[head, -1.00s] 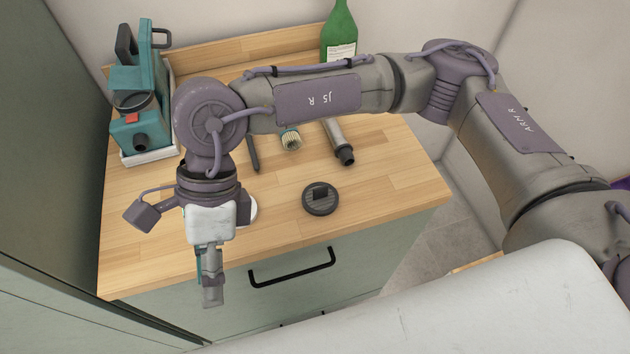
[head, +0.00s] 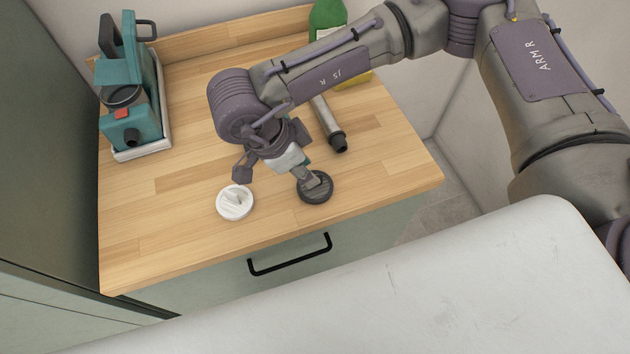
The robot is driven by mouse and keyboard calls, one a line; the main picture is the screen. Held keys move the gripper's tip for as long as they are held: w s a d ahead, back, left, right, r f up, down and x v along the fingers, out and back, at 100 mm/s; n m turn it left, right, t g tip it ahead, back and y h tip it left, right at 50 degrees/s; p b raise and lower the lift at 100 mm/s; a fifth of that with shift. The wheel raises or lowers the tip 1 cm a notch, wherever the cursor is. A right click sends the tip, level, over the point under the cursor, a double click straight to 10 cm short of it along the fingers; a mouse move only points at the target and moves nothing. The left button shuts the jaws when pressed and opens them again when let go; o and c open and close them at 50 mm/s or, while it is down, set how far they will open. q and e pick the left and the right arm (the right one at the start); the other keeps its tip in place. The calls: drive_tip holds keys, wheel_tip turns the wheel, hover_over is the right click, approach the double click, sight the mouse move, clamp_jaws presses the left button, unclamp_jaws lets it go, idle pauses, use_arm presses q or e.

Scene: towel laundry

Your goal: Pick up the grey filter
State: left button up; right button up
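The grey filter (head: 319,194) is a dark round disc lying on the wooden countertop near its front edge. My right gripper (head: 309,181) points down at it, with its fingertips at the filter's raised middle grip and covering part of it. I cannot tell whether the fingers are open or closed on the grip. The filter looks flat on the counter. My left gripper is not in view.
A white round filter (head: 235,203) lies to the left on the wooden countertop (head: 180,235). A teal machine (head: 131,128) stands in a white tray at the back left. A metal tube with a black end (head: 329,125) and a green bottle (head: 327,14) are behind.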

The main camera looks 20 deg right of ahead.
drive_tip(key=shift+d+f+p, duration=0.25)
drive_tip(key=shift+f+p, duration=0.05)
drive_tip(key=shift+p, duration=0.05)
drive_tip(key=p+x, duration=0.1)
drive_tip(key=x, duration=0.2)
drive_tip(key=shift+w+d+f, duration=0.1)
drive_tip(key=shift+d+f, duration=0.1)
drive_tip(key=shift+f, duration=0.4)
clamp_jaws()
